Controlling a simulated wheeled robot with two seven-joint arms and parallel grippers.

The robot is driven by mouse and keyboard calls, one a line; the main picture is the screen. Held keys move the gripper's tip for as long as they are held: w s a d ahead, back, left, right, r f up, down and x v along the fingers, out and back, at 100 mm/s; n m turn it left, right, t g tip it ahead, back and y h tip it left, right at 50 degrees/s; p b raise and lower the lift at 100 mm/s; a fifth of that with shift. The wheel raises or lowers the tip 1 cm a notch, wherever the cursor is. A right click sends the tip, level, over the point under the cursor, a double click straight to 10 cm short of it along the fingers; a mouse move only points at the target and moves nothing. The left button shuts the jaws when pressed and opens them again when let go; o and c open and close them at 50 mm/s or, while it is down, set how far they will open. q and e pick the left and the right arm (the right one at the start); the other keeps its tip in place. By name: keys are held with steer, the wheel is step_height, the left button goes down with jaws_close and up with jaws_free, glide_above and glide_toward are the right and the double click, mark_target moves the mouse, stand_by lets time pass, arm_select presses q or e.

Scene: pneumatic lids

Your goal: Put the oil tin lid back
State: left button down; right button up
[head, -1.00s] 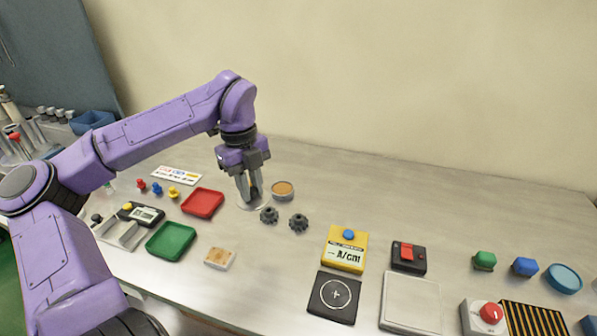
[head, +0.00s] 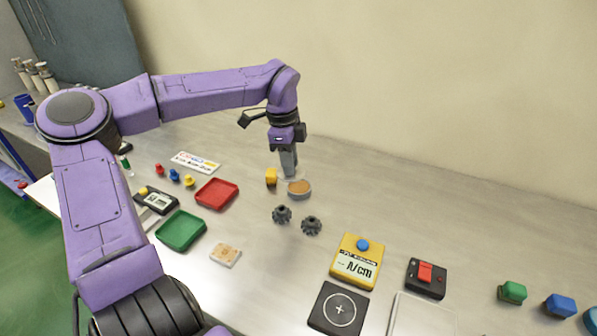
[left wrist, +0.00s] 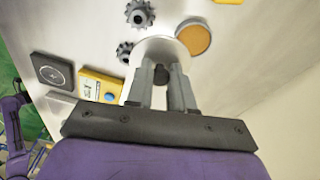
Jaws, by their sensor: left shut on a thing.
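The oil tin (head: 299,190) is a small round, open tin with amber contents, standing on the bench; it also shows in the left wrist view (left wrist: 194,38). My left gripper (head: 289,172) is shut on the dark knob (left wrist: 162,75) of a pale, round lid (left wrist: 153,47). The lid is beside the tin in the left wrist view, its edge close to the tin's rim. In the head view the gripper is just behind and left of the tin, and the lid is hard to make out. I cannot tell its height above the bench. My right gripper is not in view.
Two dark gears (head: 282,214) (head: 311,225) lie in front of the tin. A red tray (head: 216,193) and green tray (head: 181,230) lie left. The back right bench is clear.

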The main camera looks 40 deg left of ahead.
arm_select(q)
steer(key=shift+w+a+f+b, duration=0.3)
steer(key=shift+w+f+b, duration=0.1)
steer(key=shift+w+f, duration=0.25)
steer(key=shift+w+a+f+b, duration=0.3)
steer(key=shift+w+f+b, duration=0.1)
steer(key=shift+w+f, duration=0.2)
steer(key=w+f+p, duration=0.1)
steer(key=w+a+f, duration=0.1)
steer(key=w+f, duration=0.1)
steer(key=shift+a+f+p, duration=0.15)
steer(key=shift+p, duration=0.25)
step_height(320, 180, down, 3)
steer(key=shift+f, duration=0.1)
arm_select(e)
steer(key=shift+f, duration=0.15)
arm_select(q)
steer(key=shift+f, duration=0.15)
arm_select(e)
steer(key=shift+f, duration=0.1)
arm_select(q)
steer(key=shift+f, duration=0.25)
steer(key=c, duration=1)
jaws_free()
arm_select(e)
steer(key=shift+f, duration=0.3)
arm_select(q)
steer(key=shift+r, duration=0.1)
